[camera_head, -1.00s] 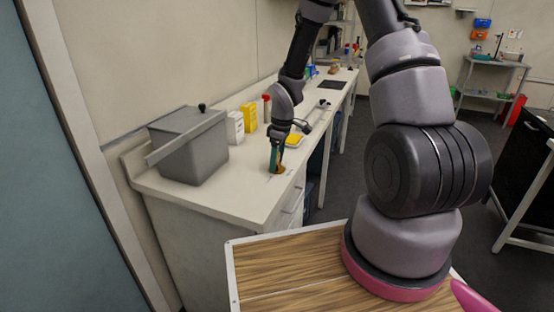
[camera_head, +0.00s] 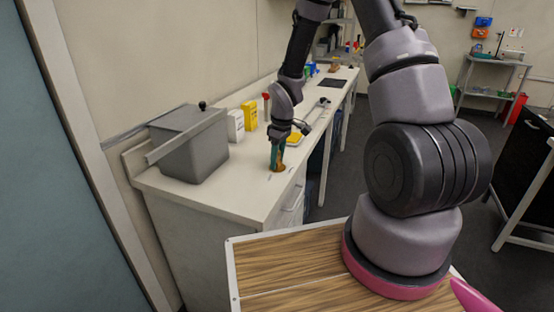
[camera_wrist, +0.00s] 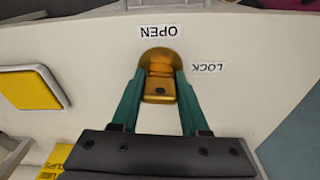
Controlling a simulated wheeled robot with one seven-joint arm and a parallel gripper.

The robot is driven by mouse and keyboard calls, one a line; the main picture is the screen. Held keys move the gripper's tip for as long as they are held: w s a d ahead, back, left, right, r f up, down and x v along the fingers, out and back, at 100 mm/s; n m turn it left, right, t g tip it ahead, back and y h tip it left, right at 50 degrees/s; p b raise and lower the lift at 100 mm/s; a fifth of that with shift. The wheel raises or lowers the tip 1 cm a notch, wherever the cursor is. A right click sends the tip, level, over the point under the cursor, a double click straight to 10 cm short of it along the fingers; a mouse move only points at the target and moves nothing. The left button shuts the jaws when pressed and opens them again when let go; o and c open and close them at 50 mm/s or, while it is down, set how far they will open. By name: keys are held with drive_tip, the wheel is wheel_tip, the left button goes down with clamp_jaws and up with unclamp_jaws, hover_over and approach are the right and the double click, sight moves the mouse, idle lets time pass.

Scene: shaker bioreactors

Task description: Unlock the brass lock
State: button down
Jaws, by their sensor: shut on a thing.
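The brass lock (camera_wrist: 159,55) is a round golden plate with a raised turning piece (camera_wrist: 159,88), set in the white counter top. It shows small in the head view (camera_head: 280,169). In the wrist view, an OPEN label (camera_wrist: 158,31) sits just above the plate and a LOCK label (camera_wrist: 208,67) to its right, both upside down. My gripper (camera_wrist: 160,90) has its two green fingers on either side of the turning piece, shut on it. The fingers hide parts of the lock's sides. In the head view my gripper (camera_head: 276,157) points down at the counter.
A grey lidded box (camera_head: 188,150) stands on the counter left of my gripper. White (camera_head: 235,126) and yellow (camera_head: 250,116) boxes and a red-capped bottle (camera_head: 266,104) stand behind it. A yellow pad (camera_wrist: 32,88) lies nearby. Bare counter surrounds the lock.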

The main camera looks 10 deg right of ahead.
drive_tip(key=m, duration=0.3)
drive_tip(key=shift+s+d+f, duration=0.1)
drive_tip(key=shift+m, duration=0.3)
drive_tip(key=m, duration=0.2)
drive_tip(key=shift+m+h, duration=0.3)
drive_tip(key=shift+m, duration=1)
